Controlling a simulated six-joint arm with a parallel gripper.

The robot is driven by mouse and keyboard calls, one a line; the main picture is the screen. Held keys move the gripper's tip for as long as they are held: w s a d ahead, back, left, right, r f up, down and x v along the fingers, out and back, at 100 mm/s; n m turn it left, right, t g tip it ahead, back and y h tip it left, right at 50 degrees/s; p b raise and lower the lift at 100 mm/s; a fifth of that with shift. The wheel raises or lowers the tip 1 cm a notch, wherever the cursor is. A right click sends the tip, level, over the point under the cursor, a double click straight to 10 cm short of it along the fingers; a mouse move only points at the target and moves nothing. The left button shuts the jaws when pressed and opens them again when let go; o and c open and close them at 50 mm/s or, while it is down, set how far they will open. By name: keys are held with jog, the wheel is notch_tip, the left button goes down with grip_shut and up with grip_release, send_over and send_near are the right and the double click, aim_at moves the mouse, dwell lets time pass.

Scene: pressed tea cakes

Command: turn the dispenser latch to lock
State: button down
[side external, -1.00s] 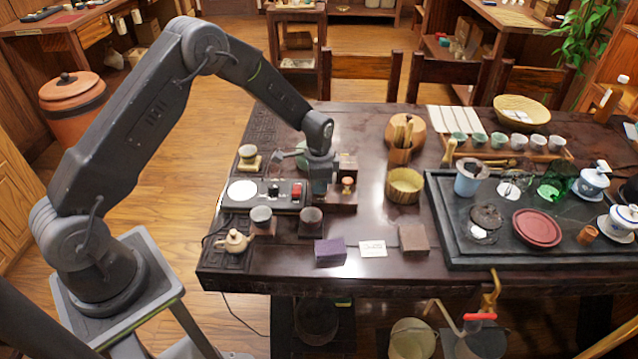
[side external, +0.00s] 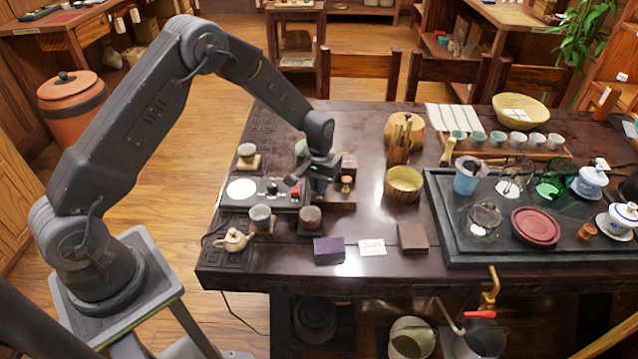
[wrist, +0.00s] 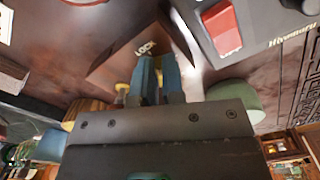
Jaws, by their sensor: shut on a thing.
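My gripper (side external: 319,186) is low over the left part of the dark table, beside the black panel with the red switch. In the wrist view its two blue fingers (wrist: 158,66) are close together at a brown wooden piece (wrist: 112,62) marked with the word LOCK (wrist: 145,48). They are shut on the dispenser latch, which is mostly hidden between and behind them. The latch's exact angle cannot be told. In the side view my gripper also hides the latch.
The black panel (side external: 255,203) carries a red switch (wrist: 222,28). A small knobbed piece (side external: 347,183) stands close right of my gripper. A woven bowl (side external: 404,183) is further right; table between is clear.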

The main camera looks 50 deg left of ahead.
jog(key=n, duration=0.5)
jog(key=shift+w+d, duration=0.1)
jog(key=shift+d, duration=0.05)
jog(key=shift+n, duration=0.3)
dwell(0.3)
jog(key=c, duration=1.2)
grip_release()
jog(key=shift+r, duration=0.1)
notch_tip(320, 180, up, 14)
jog(key=shift+f, duration=0.2)
jog(key=shift+r, duration=0.15)
